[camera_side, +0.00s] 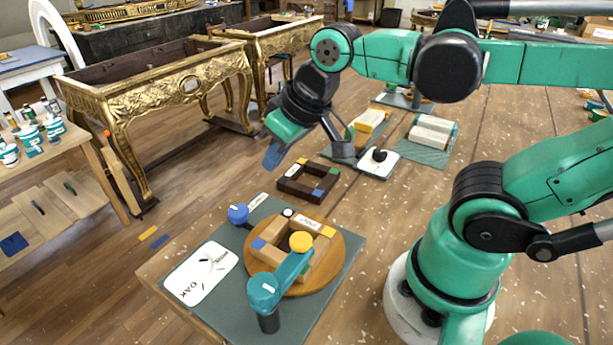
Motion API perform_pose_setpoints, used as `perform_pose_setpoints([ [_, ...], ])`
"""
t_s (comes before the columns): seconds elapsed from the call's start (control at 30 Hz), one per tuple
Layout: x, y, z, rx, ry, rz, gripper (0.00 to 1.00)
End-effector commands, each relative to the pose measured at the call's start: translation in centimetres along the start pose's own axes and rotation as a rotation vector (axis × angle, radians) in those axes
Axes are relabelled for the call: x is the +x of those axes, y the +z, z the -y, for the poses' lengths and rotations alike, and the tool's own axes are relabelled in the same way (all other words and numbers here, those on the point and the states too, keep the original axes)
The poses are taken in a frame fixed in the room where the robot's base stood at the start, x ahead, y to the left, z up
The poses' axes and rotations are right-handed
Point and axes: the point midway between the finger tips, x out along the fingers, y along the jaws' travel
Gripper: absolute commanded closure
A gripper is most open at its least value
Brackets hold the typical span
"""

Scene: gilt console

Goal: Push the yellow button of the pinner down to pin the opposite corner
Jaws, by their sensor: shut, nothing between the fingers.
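The pinner (266,290) is a teal arm on a dark post at the front of the table. Its yellow button (301,241) sits raised at the arm's far end, over a corner of a light wooden frame (269,257). The frame has a blue-marked and a yellow-marked corner and lies on a round wooden board (330,272). My gripper (272,158) is shut and empty. It hangs in the air up and to the left of the button in the picture, well apart from it, pointing down.
A blue knob (238,214) stands beside the round board. A white OAK card (201,273) lies left of it. Behind are a dark square frame (307,182), a white block with a black knob (378,162) and wooden blocks on a green mat (432,133).

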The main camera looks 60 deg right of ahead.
Motion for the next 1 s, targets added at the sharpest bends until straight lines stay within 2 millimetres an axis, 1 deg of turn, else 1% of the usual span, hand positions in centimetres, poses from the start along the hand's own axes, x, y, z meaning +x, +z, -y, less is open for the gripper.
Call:
perform_pose_setpoints([
  [0.03,-1.1,-0.1,1.0,-0.004,-0.013,0.059,1.0],
  [0.1,-3.0,0.0,2.3,-0.002,-0.02,0.157,1.0],
  [0.2,-5.9,0.5,3.7,0.0,-0.013,0.286,1.0],
  [0.3,-8.4,1.1,4.6,0.0,0.006,0.389,1.0],
  [0.43,-10.5,1.6,5.1,-0.002,0.029,0.467,1.0],
  [0.53,-11.1,1.8,5.2,0.0,0.037,0.488,1.0],
  [0.8,-11.1,1.8,5.2,0.0,0.037,0.489,1.0],
  [0.9,-10.8,1.9,5.2,0.0,0.037,0.488,1.0],
  [1.0,-10.0,2.4,5.2,0.0,0.037,0.488,1.0],
])
